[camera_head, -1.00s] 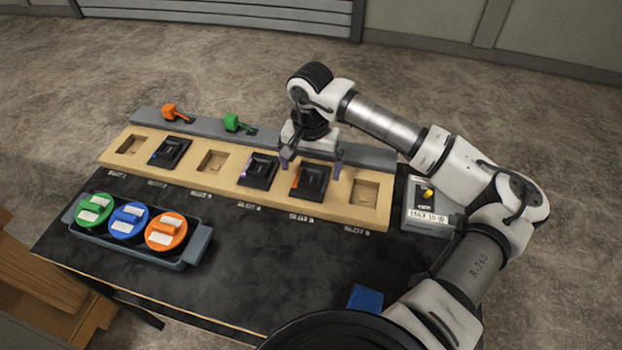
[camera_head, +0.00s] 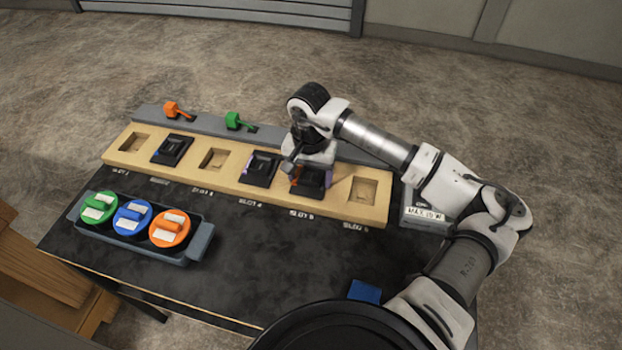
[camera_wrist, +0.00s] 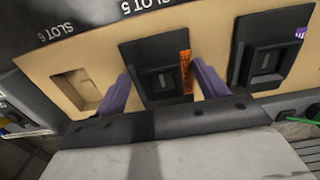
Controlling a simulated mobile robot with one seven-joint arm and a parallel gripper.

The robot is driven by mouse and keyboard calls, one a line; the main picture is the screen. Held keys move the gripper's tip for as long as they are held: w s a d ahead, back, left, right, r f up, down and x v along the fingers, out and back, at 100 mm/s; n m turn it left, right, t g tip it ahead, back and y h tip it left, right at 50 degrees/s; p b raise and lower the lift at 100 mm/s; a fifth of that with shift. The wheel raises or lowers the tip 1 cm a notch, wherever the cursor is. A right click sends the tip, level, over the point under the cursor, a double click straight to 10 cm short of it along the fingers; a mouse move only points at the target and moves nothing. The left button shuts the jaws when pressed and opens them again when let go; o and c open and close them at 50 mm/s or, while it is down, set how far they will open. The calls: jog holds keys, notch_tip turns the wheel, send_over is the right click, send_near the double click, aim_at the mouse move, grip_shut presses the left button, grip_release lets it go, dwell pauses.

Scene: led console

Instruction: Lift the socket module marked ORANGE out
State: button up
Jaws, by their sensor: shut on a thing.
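The socket module with the orange label (camera_head: 316,188) is a dark block at slot 5 of the tan board (camera_head: 225,187). In the wrist view the module (camera_wrist: 160,52) shows its orange strip along its right edge. My gripper (camera_head: 311,176) is over it; in the wrist view the purple fingers of my gripper (camera_wrist: 161,80) stand on either side of its near part, shut on it. The module looks still in its slot; I cannot tell whether it has risen.
A purple-marked module (camera_head: 259,168) sits in slot 4 beside it, and another dark module (camera_head: 172,150) in slot 2. Slot 6 (camera_head: 361,191) is empty. Orange (camera_head: 174,109) and green (camera_head: 234,120) levers stand behind. A tray (camera_head: 202,244) holds round coloured pieces in front.

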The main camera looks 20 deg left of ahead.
jog(key=shift+r, duration=0.1)
notch_tip(320, 180, up, 19)
jog(key=b, duration=0.5)
notch_tip(320, 180, up, 5)
jog(key=p, duration=0.3)
send_over(310, 181)
jog(key=shift+w+a, duration=0.15)
jog(key=shift+w, duration=0.2)
